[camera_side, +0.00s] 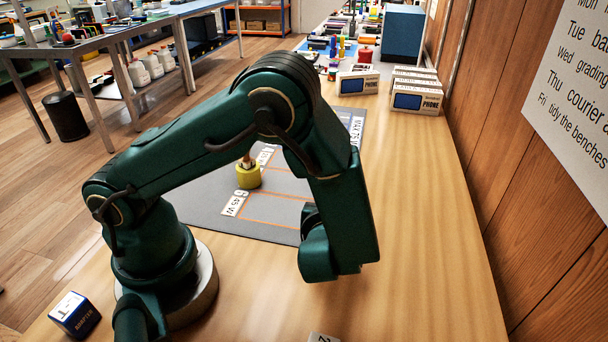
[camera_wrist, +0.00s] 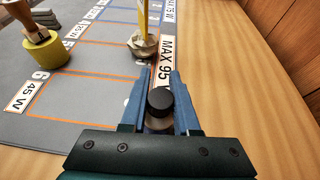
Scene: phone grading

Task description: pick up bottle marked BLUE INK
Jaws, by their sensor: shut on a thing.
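My gripper (camera_wrist: 160,88) shows at the bottom of the wrist view, with its two blue fingers closed on a small bottle. The bottle has a round black cap (camera_wrist: 160,101) and a pale, glassy body just below it. Its label is hidden, so I cannot read BLUE INK on it. The bottle is near the right edge of the grey mat (camera_wrist: 100,105), beside the "MAX 95" card (camera_wrist: 167,58). I cannot tell whether it touches the surface. In the side view my arm hides the fingers and the bottle.
A yellow round holder (camera_wrist: 45,50) with a wooden-handled item stands on the mat, left of my gripper. A grey pot (camera_wrist: 143,46) with a yellow rod stands ahead. Phone boxes (camera_side: 416,97) sit farther back. A blue box (camera_side: 75,314) is at front left. The right bench is clear.

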